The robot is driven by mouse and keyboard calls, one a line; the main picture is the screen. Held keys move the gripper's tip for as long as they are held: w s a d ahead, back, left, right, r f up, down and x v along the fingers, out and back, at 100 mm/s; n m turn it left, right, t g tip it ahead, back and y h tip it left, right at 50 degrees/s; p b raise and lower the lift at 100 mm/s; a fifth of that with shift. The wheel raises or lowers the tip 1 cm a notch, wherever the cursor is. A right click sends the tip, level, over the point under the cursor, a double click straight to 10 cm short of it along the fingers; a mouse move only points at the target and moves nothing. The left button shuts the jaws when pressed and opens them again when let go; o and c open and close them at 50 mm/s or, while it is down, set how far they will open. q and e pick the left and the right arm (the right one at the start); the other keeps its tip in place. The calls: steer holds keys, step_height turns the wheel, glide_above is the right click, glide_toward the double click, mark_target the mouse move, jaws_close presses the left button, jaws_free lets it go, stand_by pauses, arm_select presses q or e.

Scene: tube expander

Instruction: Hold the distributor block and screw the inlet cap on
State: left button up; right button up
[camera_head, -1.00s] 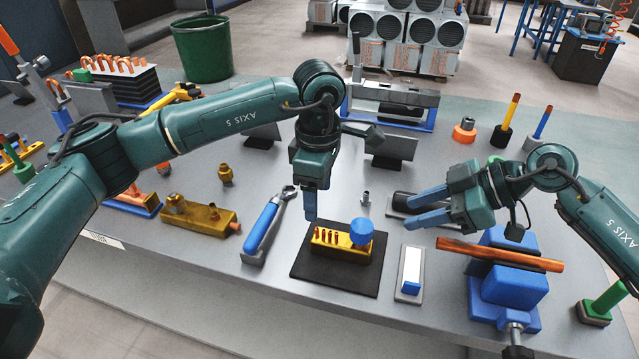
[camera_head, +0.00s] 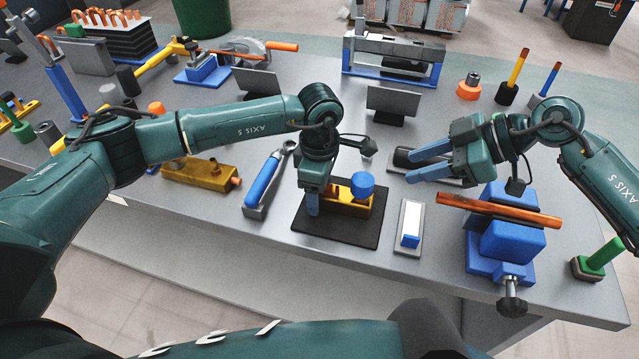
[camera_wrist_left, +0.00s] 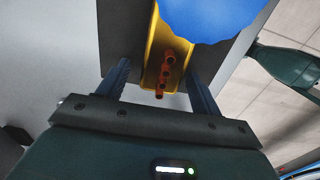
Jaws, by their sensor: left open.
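The yellow distributor block (camera_head: 345,203) lies on a black mat (camera_head: 345,235) near the table's front edge. A round blue cap (camera_head: 362,184) sits at its right end. In the left wrist view the block (camera_wrist_left: 152,62) shows a row of copper stubs, with the blue cap (camera_wrist_left: 210,15) beyond them. My left gripper (camera_head: 314,206) points down over the block's left end. In the wrist view its open fingers (camera_wrist_left: 158,82) stand on either side of the block, with gaps visible. My right gripper (camera_head: 398,165) is open and empty, behind and right of the block.
A blue-handled wrench (camera_head: 263,182) rests left of the mat. A small stand with a white panel (camera_head: 411,222) is to the right, then a blue vise (camera_head: 510,240) with a copper pipe (camera_head: 498,214) across it. A brass manifold (camera_head: 200,174) lies further left.

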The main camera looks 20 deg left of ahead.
arm_select(q)
steer(key=shift+c, duration=0.4)
steer(key=c, duration=1)
steer(key=shift+o, duration=0.2)
jaws_close()
stand_by(0.4)
stand_by(0.8)
stand_by(0.4)
